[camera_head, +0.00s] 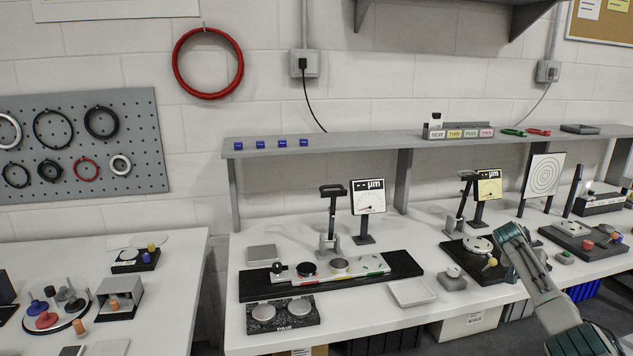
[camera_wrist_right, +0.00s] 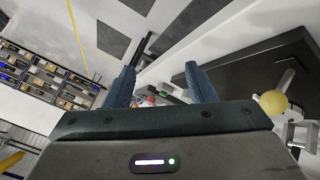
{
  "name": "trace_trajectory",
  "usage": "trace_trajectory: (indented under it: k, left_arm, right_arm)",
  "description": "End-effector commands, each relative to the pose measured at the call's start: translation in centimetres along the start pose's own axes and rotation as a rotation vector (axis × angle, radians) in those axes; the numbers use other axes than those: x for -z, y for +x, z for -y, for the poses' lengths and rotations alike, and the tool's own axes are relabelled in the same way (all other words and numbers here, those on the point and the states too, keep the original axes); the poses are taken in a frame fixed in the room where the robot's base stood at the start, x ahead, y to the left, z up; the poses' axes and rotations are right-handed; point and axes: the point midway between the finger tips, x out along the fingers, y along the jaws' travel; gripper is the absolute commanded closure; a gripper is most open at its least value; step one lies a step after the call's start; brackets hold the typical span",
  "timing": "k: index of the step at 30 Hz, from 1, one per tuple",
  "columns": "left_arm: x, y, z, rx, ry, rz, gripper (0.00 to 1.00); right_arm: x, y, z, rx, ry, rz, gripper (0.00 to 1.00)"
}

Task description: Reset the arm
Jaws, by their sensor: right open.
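My right arm (camera_head: 545,300) comes in from the lower right corner in the head view and reaches up over the right part of the bench. Its gripper (camera_head: 512,236) is above the bench's front part, just right of a dark fixture with a yellow knob. In the right wrist view the two blue-grey fingers of the right gripper (camera_wrist_right: 162,82) stand apart with nothing held between them. My left gripper and left arm do not show in either view.
The dark fixture (camera_head: 457,247) has a yellow knob (camera_head: 491,262), which also shows in the right wrist view (camera_wrist_right: 273,103). A white target board (camera_head: 543,175) stands behind. A long black base (camera_head: 405,262) and a white tray (camera_head: 412,292) lie left. A shelf (camera_head: 370,141) runs along the back.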

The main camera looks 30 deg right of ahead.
Motion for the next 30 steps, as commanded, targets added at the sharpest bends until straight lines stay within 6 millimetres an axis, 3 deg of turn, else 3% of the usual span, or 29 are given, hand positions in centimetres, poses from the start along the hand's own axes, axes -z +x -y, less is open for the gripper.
trace_trajectory:
  k: [1,6,12,15,21,27,30]
  left_arm:
    - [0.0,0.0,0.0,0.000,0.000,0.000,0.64]
    - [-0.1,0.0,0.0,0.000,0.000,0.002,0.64]
    - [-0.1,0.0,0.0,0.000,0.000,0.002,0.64]
    - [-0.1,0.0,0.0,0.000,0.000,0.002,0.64]
    - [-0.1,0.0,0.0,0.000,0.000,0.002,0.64]
    - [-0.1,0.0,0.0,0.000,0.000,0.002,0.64]
    - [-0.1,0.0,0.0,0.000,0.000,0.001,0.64]
  right_arm:
    - [-1.7,3.0,-0.2,-0.019,-0.081,-0.032,0.50]
    - [-6.5,11.3,-1.6,-0.043,-0.365,-0.155,0.50]
    - [-12.9,19.6,-5.1,-0.050,-0.719,-0.275,0.50]
    - [-16.1,22.8,-7.5,-0.043,-0.884,-0.323,0.50]
    - [-21.1,26.8,-11.9,-0.017,-1.141,-0.389,0.50]
    - [-25.3,29.2,-16.2,0.019,-1.345,-0.433,0.50]
    - [-29.9,30.0,-14.1,0.072,-1.317,-0.401,0.50]
